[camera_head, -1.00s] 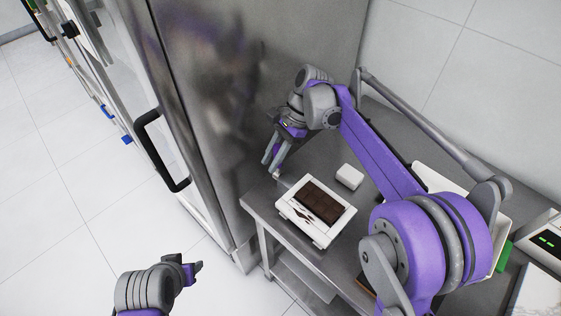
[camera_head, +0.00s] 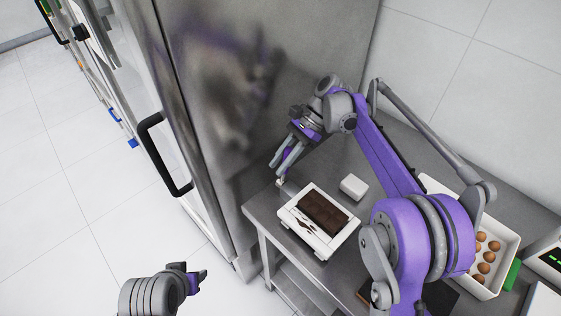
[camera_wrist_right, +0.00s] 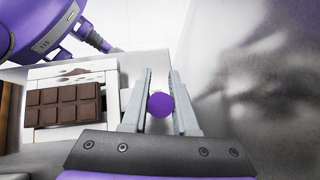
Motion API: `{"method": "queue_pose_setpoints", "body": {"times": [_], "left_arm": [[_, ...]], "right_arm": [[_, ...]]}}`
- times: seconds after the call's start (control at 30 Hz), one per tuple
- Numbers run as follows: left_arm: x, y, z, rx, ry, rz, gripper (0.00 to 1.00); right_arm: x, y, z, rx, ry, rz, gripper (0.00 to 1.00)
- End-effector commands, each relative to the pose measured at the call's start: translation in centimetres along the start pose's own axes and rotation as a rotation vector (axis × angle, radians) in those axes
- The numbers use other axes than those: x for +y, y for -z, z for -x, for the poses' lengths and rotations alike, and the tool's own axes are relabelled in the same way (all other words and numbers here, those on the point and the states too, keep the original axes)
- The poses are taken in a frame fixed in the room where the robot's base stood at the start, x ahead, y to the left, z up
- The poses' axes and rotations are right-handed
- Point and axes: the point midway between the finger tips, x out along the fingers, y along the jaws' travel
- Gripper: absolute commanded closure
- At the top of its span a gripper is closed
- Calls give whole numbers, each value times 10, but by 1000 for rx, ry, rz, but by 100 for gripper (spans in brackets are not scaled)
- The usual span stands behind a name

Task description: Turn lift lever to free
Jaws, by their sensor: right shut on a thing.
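No lift lever can be made out in the head view. My right gripper (camera_head: 281,171) is beside the steel cabinet's side, above the left end of the steel table. Its fingers point down around a small thing, and a pale bit shows at their tips. In the right wrist view, a round purple piece (camera_wrist_right: 161,104) sits between the fingers of my right gripper (camera_wrist_right: 160,88); whether it is a lever knob I cannot tell. My left gripper (camera_head: 199,277) is low in the head view, over the floor and away from the table; its opening is unclear.
A white tray (camera_head: 297,231) with a dark chocolate bar (camera_head: 323,213) lies close to the right gripper. A white block (camera_head: 354,187) is behind it. An egg bin (camera_head: 509,251) stands at right.

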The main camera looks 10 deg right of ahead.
Motion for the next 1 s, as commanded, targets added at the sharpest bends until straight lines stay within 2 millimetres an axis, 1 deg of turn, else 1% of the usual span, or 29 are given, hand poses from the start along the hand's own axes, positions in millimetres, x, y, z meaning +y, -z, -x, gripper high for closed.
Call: {"method": "queue_pose_setpoints", "body": {"times": [0.03, 0.1, 0.2, 0.47, 0.57, 0.67, 0.9, 1.0], "left_arm": [[0, 0, 0, 0, 0, 0, 50], [0, 0, 0, 0, 0, 0, 50], [0, 0, 0, 0, 0, 0, 50], [0, 0, 0, 0, 0, 0, 50], [0, 0, 0, 0, 0, 0, 50], [0, 1, 1, 1, 0, 0, 50], [0, 4, 5, 2, 0, 0, 50], [0, 5, 6, 3, 0, 0, 50]], "right_arm": [[0, 1, 0, 1, 1, -1, 71], [0, 1, 0, 1, 1, -1, 58], [0, 1, 0, 1, 1, -1, 43], [0, 0, 0, 1, 1, -1, 43], [0, 1, 6, 2, 2, -2, 43], [0, 1, 19, 2, 2, -3, 43], [0, 1, 68, 2, 3, -3, 43], [0, 0, 86, 2, 2, -2, 43]]}}
